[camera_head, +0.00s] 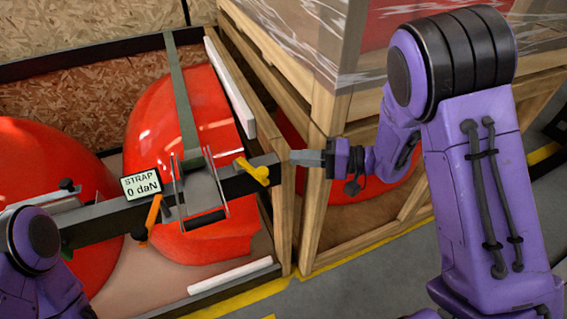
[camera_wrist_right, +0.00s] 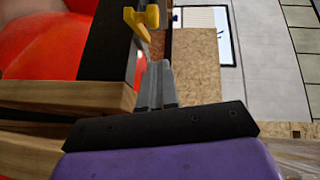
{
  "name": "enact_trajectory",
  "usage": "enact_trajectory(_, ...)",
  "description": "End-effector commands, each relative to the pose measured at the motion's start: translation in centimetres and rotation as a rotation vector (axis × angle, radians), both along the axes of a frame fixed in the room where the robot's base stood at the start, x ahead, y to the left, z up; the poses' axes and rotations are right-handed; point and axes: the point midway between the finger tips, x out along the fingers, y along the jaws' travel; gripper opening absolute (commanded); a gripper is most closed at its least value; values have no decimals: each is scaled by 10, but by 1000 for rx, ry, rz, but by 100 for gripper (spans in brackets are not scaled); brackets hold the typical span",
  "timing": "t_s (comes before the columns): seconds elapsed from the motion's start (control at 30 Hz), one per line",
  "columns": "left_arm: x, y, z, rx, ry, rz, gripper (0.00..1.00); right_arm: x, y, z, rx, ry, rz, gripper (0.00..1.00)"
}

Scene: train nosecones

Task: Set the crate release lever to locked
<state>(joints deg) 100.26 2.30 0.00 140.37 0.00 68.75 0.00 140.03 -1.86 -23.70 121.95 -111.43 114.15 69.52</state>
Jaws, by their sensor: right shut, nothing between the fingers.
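A yellow lever (camera_head: 253,170) is mounted near the right end of the dark crossbeam (camera_head: 228,186), in front of a red nosecone. Its grip slants down to the right. I cannot read any locked marking. The yellow lever also shows at the top of the right wrist view (camera_wrist_right: 143,18), just beyond the fingertips. My right gripper (camera_head: 294,158) is shut and empty, pointing left at the beam's end. It is a little right of the lever and apart from it. Its closed fingers show in the right wrist view (camera_wrist_right: 157,80).
An orange handle (camera_head: 152,217) hangs on the beam beside a ratchet frame, below a display (camera_head: 141,183) reading "STRAP 0 daN". A green strap (camera_head: 182,95) runs over the red nosecone (camera_head: 165,110). A wooden crate post (camera_head: 319,180) stands close by my right gripper.

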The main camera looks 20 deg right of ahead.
Motion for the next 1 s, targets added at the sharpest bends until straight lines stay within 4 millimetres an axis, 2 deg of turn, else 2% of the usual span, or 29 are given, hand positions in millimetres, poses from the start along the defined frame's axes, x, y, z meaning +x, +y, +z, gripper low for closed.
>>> enact_trajectory(0.07, 0, 0, 5, 0, 0, 0, 43, 7, 15, -1, -2, 2, 4, 0)
enact_trajectory(0.2, 0, 0, 11, 0, 0, 0, 43, 0, 36, -5, -1, 3, 1, 0)
enact_trajectory(0.3, 0, 0, 12, 0, 0, 0, 43, -2, 45, -7, 0, 2, 1, 0)
enact_trajectory(0.7, 0, 0, 13, 0, 0, 0, 43, -3, 49, -8, 0, 0, -1, 0)
enact_trajectory(0.83, 0, 0, 34, 0, 0, 0, 43, -10, 57, -1, 4, 4, -2, 0)
enact_trajectory(1.0, 0, 0, 61, 0, 0, 0, 43, -24, 79, -1, 3, 4, 0, 0)
